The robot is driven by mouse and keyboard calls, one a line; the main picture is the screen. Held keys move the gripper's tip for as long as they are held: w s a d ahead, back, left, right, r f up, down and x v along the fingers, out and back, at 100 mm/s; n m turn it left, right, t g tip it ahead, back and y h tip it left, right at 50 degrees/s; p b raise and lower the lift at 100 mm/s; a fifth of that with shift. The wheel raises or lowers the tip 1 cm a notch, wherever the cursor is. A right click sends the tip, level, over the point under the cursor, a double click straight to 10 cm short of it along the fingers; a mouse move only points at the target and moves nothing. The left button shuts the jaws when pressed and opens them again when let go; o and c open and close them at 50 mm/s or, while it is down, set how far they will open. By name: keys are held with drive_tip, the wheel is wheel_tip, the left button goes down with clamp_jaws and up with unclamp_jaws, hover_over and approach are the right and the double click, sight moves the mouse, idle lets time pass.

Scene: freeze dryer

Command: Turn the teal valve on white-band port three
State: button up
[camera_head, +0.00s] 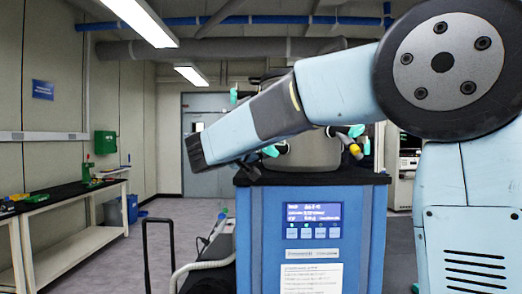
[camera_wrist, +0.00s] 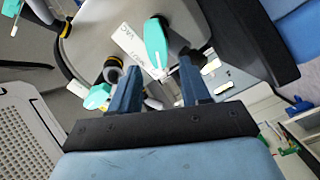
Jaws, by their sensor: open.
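In the wrist view my gripper (camera_wrist: 160,66) is open, its two blue fingers apart with nothing held between them. A teal valve handle (camera_wrist: 155,42) lies just beyond the gap between the fingertips, beside a white label (camera_wrist: 132,47); I cannot read the label surely or make out a band there. Another teal handle (camera_wrist: 97,97) sits left of the left finger, by a black port with a yellow band (camera_wrist: 112,65). A third teal handle (camera_wrist: 12,8) is at the top left corner. The head view shows the grey drum (camera_head: 312,150) with teal handles (camera_head: 271,150); my fingers cannot be made out there.
The drum stands on the blue freeze dryer (camera_head: 262,235) with a lit display (camera_head: 314,220). My arm passes in front of the drum. A long bench (camera_head: 75,200) stands at the left. A black upright frame (camera_head: 146,250) stands left of the dryer, with open floor behind.

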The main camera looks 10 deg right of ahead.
drive_tip(key=v, duration=0.9)
drive_tip(key=shift+s+a, duration=0.2)
